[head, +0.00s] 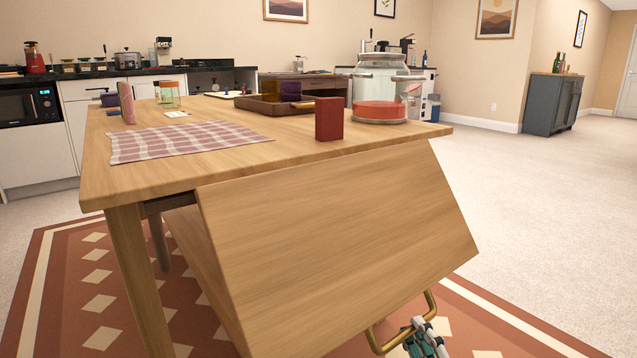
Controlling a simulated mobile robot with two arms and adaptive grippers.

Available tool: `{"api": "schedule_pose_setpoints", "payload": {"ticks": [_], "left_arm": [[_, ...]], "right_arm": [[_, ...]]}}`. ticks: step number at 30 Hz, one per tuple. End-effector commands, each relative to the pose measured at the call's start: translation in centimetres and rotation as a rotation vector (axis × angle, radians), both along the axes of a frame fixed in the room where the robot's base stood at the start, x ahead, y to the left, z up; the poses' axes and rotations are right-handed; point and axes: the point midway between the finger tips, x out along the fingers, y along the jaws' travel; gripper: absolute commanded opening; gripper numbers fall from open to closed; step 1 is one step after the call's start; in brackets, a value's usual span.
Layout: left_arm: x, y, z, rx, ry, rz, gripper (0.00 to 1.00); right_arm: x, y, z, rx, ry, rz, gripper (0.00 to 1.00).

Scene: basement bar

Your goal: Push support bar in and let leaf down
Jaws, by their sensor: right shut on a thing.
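The wooden table (230,155) has a leaf (340,235) on its near side. The leaf slopes down from the tabletop edge and is tilted, not level with the top. A brass handle (430,303) sticks out at the leaf's lower edge. My right gripper (420,327) is at the bottom of the view, shut on this brass handle. I cannot make out the support bar; the leaf hides most of the space under the tabletop. My left gripper is not in view.
On the tabletop are a checked cloth (180,141), a red box (329,119), a glass drink dispenser (380,88) and a brown tray (270,107). A patterned rug (75,275) lies below. Pale floor (560,210) is free on the right.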

Motion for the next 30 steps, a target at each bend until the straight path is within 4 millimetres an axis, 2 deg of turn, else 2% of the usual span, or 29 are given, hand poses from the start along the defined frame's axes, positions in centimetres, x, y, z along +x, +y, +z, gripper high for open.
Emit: {"api": "schedule_pose_setpoints", "payload": {"ticks": [30], "left_arm": [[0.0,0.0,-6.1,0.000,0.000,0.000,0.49]], "right_arm": [[5.2,3.8,-4.2,0.040,-0.058,0.000,0.00]]}}
